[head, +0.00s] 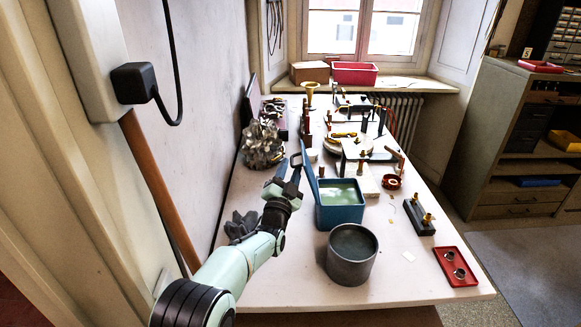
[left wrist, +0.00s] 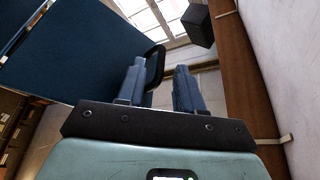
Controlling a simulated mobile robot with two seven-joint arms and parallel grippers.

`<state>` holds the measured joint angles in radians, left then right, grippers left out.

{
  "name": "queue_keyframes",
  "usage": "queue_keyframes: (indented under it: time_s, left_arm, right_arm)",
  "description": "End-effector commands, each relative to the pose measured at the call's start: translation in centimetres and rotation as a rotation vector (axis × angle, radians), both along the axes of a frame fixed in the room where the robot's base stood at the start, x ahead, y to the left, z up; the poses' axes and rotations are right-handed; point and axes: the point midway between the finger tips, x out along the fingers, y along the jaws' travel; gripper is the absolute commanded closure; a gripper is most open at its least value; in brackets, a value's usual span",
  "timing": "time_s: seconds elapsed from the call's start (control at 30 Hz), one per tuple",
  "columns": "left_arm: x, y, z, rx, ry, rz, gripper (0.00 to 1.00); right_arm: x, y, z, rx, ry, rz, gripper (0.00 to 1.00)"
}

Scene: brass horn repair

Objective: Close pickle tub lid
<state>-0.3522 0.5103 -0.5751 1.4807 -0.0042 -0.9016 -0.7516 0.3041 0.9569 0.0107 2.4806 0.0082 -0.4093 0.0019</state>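The pickle tub (head: 340,214) is a blue square box of pale green liquid on the bench. Its blue lid (head: 311,180) stands open, nearly upright, along the tub's left side. The lid's broad flat face (left wrist: 75,55) fills the upper left of the left wrist view. A dark loop, seemingly the lid's handle (left wrist: 154,66), shows by the left fingertip; I cannot tell whether they touch. My left gripper (head: 287,172) is left of the lid with its fingers apart. In the left wrist view the gap between the fingers (left wrist: 160,88) looks empty. My right gripper is out of view.
A grey round pot (head: 352,254) stands in front of the tub. A dark block with brass pieces (head: 420,217) and a red tray (head: 456,267) lie to the right. A grey lumpy pile (head: 262,146) sits behind the gripper. The front of the bench (head: 290,285) is clear.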

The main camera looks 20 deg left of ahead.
Motion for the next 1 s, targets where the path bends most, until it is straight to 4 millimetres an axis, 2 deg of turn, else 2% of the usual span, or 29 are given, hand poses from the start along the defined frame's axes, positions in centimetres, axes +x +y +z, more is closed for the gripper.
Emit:
queue_keyframes:
  time_s: [0.2, 0.47, 0.5, 0.6, 1.0]
  left_arm:
    - [1.13, 0.25, 0.33, 0.001, 0.001, 0.001, 0.64]
    - [1.20, 0.24, 0.34, 0.000, 0.001, 0.001, 0.64]
    - [1.20, 0.24, 0.34, 0.000, 0.001, 0.001, 0.70]
    - [1.18, 0.25, 0.39, -0.001, 0.000, 0.000, 1.00]
    - [1.21, 0.80, 0.88, 0.020, 0.003, 0.003, 1.00]
  right_arm:
    - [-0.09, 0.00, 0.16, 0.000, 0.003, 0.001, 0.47]
    - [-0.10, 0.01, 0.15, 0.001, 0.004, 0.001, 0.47]
    - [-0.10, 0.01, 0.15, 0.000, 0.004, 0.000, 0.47]
    - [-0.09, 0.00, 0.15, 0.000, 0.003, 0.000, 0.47]
    - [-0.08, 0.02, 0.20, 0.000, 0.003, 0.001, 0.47]
